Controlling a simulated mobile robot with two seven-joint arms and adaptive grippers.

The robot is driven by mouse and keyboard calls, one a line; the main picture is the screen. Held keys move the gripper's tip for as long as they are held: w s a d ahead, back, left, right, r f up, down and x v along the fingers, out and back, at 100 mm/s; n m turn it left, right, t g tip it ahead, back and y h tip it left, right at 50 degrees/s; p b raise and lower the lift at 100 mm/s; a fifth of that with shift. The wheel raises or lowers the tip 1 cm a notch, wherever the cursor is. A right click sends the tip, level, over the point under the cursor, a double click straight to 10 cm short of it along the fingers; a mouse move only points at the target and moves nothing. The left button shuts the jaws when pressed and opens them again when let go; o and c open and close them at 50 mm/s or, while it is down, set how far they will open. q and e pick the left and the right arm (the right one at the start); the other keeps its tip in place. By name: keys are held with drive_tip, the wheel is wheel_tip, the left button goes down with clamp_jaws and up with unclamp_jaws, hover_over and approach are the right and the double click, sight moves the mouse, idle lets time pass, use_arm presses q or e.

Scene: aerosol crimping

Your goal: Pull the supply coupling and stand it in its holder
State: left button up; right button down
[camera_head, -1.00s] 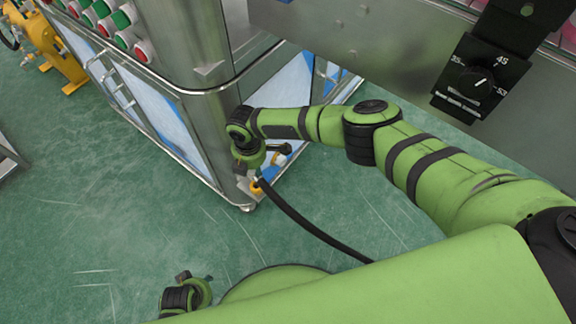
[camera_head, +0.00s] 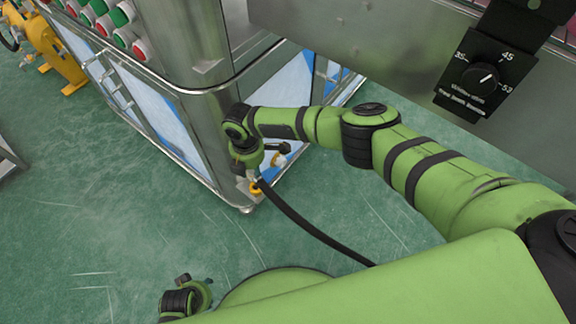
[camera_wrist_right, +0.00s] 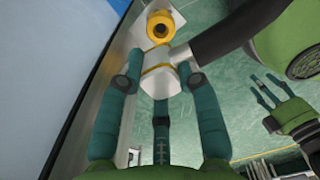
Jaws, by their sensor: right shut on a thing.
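The supply coupling (camera_wrist_right: 158,78) is a pale fitting with a yellow band, on a black hose (camera_head: 312,230). My right gripper (camera_wrist_right: 158,86) is shut on it, with teal fingers on both sides and one below. In the head view my right gripper (camera_head: 252,172) is low beside the steel cabinet's corner; its fingers are mostly hidden. A yellow round fitting (camera_wrist_right: 160,27) with a dark opening lies just beyond the coupling; I cannot tell whether they touch or whether it is the holder. My left gripper (camera_wrist_right: 273,103) shows at the right of the wrist view, fingers apart and empty.
The steel cabinet (camera_head: 197,125) with red and green buttons stands close behind my right gripper. A black lever-like part (camera_head: 278,148) sits beside the gripper. A black dial box (camera_head: 486,76) is at upper right. Green floor (camera_head: 90,210) is open at left.

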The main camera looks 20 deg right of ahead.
idle(0.4)
drive_tip(key=shift+f+b, duration=0.6)
drive_tip(key=shift+b, duration=0.1)
drive_tip(key=shift+f+b, duration=0.6)
drive_tip(key=shift+f, duration=0.15)
drive_tip(key=shift+f+b, duration=1.3)
drive_tip(key=shift+f, duration=0.05)
drive_tip(key=shift+f, duration=0.1)
drive_tip(key=shift+f+b, duration=0.65)
drive_tip(key=shift+b, duration=0.25)
idle(0.4)
